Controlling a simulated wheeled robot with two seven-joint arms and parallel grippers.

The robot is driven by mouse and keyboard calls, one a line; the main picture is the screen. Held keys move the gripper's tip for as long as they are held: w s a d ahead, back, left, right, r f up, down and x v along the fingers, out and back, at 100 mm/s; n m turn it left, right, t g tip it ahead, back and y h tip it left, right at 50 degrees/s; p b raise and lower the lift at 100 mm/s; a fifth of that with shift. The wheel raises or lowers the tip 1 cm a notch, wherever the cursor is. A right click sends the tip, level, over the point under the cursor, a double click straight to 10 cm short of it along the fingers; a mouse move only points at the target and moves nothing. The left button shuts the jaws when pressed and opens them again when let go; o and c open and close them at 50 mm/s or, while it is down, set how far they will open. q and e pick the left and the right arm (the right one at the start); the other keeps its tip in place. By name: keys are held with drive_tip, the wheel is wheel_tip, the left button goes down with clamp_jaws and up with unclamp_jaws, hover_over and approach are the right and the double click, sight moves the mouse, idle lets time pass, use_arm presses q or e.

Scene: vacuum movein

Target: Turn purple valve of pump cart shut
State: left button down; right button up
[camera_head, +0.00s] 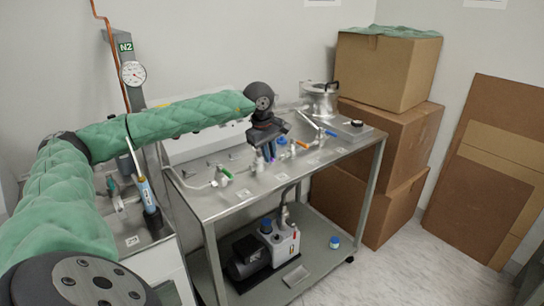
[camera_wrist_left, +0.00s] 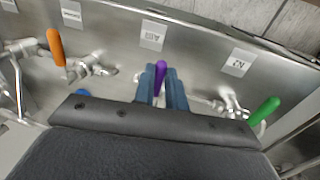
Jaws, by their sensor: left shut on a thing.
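The pump cart (camera_head: 228,200) is a steel cart with a row of small valves and tubing on its top. The purple valve handle (camera_wrist_left: 160,76) stands between the two blue fingers of my left gripper (camera_wrist_left: 162,88) in the left wrist view. The fingers are shut on it. In the head view, my left gripper (camera_head: 269,157) reaches down onto the cart top from above, and the purple handle is mostly hidden there. The valve body under the fingers is hidden. My right gripper is not in view.
A green handle (camera_wrist_left: 264,110) is to the right and an orange handle (camera_wrist_left: 56,46) to the left of the purple one. A steel pot (camera_head: 320,98) stands at the cart's back. A pump (camera_head: 270,245) sits on the lower shelf. Boxes (camera_head: 385,70) are stacked at right.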

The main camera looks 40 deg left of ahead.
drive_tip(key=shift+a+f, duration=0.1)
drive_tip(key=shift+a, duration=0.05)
use_arm(q)
drive_tip(key=c, duration=1.4)
unclamp_jaws()
drive_tip(key=shift+s, duration=0.1)
drive_tip(key=shift+c, duration=0.2)
